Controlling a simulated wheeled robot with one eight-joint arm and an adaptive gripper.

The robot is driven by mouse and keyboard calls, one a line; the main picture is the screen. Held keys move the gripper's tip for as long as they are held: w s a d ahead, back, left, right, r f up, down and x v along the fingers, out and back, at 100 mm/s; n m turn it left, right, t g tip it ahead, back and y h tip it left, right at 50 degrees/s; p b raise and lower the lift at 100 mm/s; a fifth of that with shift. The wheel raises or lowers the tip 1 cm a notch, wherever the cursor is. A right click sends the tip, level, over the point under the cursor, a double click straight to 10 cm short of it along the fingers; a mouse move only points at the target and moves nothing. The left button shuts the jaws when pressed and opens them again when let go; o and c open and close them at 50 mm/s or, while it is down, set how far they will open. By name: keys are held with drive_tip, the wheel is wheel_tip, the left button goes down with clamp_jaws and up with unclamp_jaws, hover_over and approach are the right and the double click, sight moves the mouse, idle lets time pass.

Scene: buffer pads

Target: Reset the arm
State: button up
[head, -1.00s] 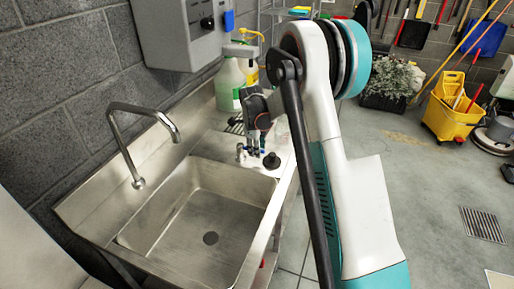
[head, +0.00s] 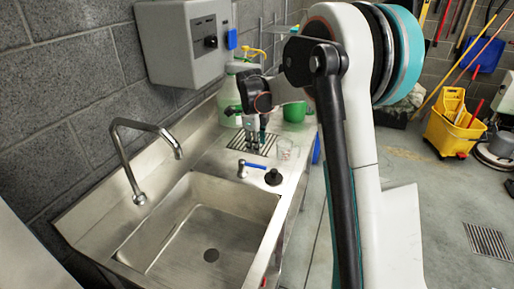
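My gripper (head: 258,146) points down over the slotted drain grate (head: 238,144) on the steel counter behind the sink basin. It is small and partly overlapped by my own wrist, so I cannot tell how far apart its fingers are. I see nothing clearly held in it. My arm rises large through the right middle of the head view and hides part of the room behind it.
The sink (head: 205,225) has a curved faucet (head: 140,128). A blue-handled valve (head: 251,166), a black round stopper (head: 273,177), a clear cup (head: 285,149) and a green container (head: 295,111) stand nearby. A yellow mop bucket (head: 454,128) stands on the floor at right.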

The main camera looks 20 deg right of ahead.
idle(0.4)
drive_tip(key=s+a+r+n+t, duration=0.1)
drive_tip(key=s+a+r+n, duration=0.3)
drive_tip(key=s+r+n, duration=0.3)
drive_tip(key=s+a+r+n+t, duration=0.1)
drive_tip(key=s+a+r+n, duration=0.3)
drive_tip(key=s, duration=0.5)
drive_tip(key=s+a+f+n+t, duration=0.1)
drive_tip(key=s+a+n, duration=0.1)
drive_tip(key=s+n, duration=0.6)
drive_tip(key=s+a+f+n+t+y, duration=0.1)
drive_tip(key=s+a+f+n+t, duration=0.1)
drive_tip(key=s+n, duration=0.6)
drive_tip(key=s, duration=0.3)
drive_tip(key=shift+s+a+t+y+b, duration=0.15)
drive_tip(key=shift+a+t+y+b, duration=0.1)
drive_tip(key=shift+t+y+b, duration=0.05)
drive_tip(key=shift+a+f, duration=0.1)
